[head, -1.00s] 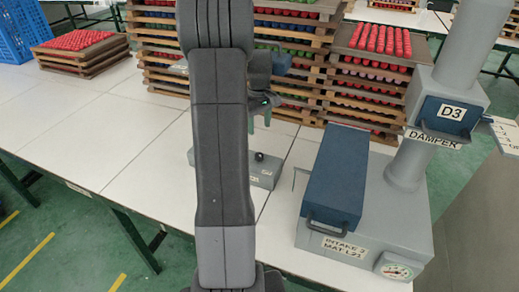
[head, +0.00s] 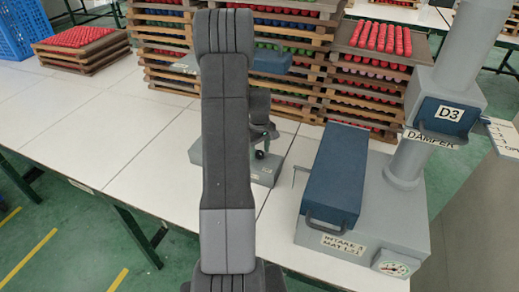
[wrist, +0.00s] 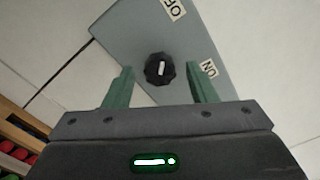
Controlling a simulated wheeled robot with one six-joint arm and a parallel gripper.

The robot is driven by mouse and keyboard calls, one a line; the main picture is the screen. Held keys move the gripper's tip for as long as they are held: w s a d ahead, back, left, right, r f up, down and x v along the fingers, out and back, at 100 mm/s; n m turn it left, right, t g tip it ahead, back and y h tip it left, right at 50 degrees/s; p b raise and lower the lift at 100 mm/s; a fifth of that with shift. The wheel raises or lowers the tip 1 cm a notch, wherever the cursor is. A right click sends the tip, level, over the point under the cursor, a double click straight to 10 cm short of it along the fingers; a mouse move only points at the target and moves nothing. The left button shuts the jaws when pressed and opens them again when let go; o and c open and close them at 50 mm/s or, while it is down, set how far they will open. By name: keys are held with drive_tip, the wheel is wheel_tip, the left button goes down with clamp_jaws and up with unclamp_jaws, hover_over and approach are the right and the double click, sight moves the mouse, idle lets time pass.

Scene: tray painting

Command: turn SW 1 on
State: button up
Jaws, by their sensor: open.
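The switch box is a grey block (head: 268,174) on the white table in the head view, partly hidden behind my arm. In the wrist view the box (wrist: 135,35) carries a round black knob (wrist: 159,68) with a white line. The line runs nearly upright in the picture, roughly toward the OFF label (wrist: 173,9), which is cut by the frame edge. The ON label (wrist: 208,69) is to the knob's right. No SW 1 marking is readable. My gripper (wrist: 160,74) is open, with one green finger at each side of the knob and visible gaps between.
A grey machine (head: 370,235) with a blue cover (head: 335,180) stands right of the box. A grey damper column (head: 408,160) rises from it. Stacked wooden trays (head: 165,60) line the back. The table's left (head: 80,130) is clear.

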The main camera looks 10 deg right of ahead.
drive_tip(key=c, duration=1)
drive_tip(key=shift+m, duration=0.3)
drive_tip(key=m+b, duration=0.2)
drive_tip(key=m, duration=0.1)
drive_tip(key=shift+f, duration=0.1)
drive_tip(key=m+b, duration=0.2)
drive_tip(key=m, duration=0.3)
drive_tip(key=m+b, duration=0.1)
drive_tip(key=m, duration=0.3)
drive_tip(key=shift+m, duration=0.4)
drive_tip(key=shift+m+b, duration=0.55)
drive_tip(key=shift+m, duration=1.75)
